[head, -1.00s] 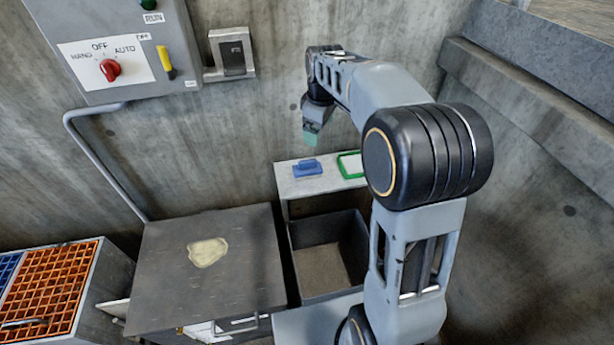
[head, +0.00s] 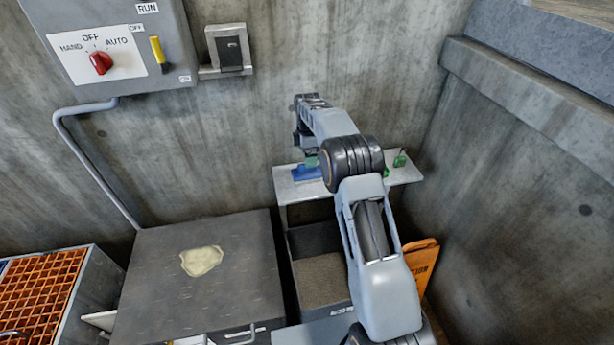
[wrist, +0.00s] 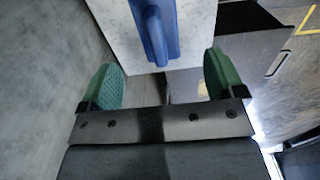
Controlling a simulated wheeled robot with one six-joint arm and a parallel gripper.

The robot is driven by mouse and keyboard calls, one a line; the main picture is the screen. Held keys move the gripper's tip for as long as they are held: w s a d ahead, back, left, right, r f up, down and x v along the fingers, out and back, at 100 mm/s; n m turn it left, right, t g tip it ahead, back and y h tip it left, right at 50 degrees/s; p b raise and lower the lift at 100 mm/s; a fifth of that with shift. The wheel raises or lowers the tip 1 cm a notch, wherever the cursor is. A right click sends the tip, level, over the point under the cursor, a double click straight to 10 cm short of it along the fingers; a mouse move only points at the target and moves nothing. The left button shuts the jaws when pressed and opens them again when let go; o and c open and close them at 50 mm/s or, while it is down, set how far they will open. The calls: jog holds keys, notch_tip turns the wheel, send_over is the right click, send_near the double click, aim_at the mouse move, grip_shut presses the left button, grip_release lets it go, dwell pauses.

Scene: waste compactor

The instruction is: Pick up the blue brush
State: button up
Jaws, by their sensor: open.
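The blue brush (head: 306,173) lies on a light shelf (head: 290,190) against the back wall, partly hidden by my arm in the head view. In the wrist view the blue brush (wrist: 154,30) shows at the top centre, with its handle pointing down the picture. My gripper (wrist: 165,78) is open, with its green finger pads wide apart. The brush handle lies beyond the fingertips, roughly centred between them, and nothing is held. In the head view my gripper is mostly hidden behind my arm, close to the brush.
A dark open bin (head: 315,240) stands under the shelf. A dark-topped cabinet (head: 150,300) with a pale spill (head: 201,260) is left of it. A green item (head: 400,160) is on the shelf's right part. An orange sign (head: 418,262) leans at the right. A control box (head: 110,50) hangs above.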

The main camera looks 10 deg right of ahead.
aim_at(307, 171)
jog(key=shift+w+f+b, duration=0.15)
jog(key=shift+f+b, duration=0.15)
jog(key=shift+f, duration=3.6)
jog(key=shift+c, duration=0.2)
jog(key=c, duration=1.1)
